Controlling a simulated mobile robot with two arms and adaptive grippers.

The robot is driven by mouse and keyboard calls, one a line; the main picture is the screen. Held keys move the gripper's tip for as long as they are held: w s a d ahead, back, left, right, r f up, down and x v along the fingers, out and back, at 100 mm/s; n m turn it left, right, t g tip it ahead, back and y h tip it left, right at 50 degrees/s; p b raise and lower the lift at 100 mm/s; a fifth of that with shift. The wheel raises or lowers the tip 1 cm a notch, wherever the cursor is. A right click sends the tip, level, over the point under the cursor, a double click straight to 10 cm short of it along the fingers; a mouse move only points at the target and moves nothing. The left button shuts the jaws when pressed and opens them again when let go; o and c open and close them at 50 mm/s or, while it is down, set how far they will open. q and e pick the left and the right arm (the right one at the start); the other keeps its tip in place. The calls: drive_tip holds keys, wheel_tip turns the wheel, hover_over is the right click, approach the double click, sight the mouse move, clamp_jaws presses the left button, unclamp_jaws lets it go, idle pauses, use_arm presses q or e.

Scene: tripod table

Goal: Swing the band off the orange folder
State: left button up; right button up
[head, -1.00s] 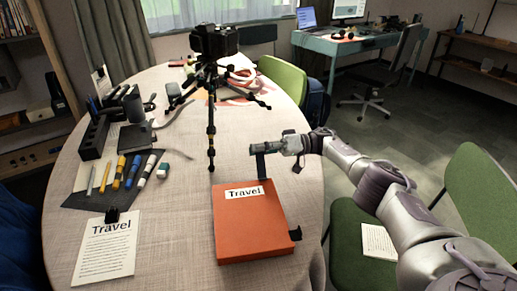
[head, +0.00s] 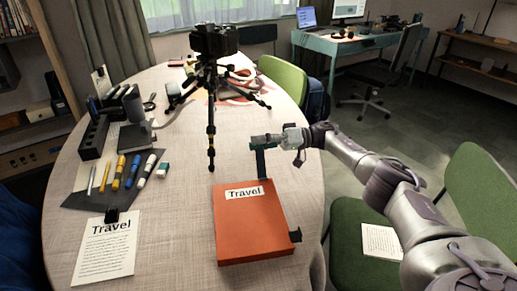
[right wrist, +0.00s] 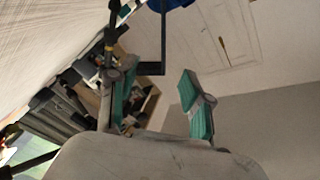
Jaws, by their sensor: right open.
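The orange folder (head: 245,222) lies on the round table with a white "Travel" label facing up. A dark band (head: 261,163) stands up at the folder's far edge, its upper end close to my right gripper (head: 263,141). A black piece (head: 296,235) sits at the folder's right edge. In the right wrist view the right gripper (right wrist: 158,80) has its green-padded fingers apart. A dark L-shaped bar (right wrist: 151,68) shows near the left finger; I cannot tell if it touches. My left gripper is out of view.
A camera tripod (head: 211,100) stands behind and left of the folder. Pens and markers lie on a dark mat (head: 95,198) at the left. A "Travel" sheet (head: 108,250) lies at the front left. Green chairs (head: 470,190) stand at the right.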

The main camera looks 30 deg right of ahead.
wheel_tip(320, 180, up, 8)
drive_tip(key=shift+f, duration=0.1)
idle(0.5)
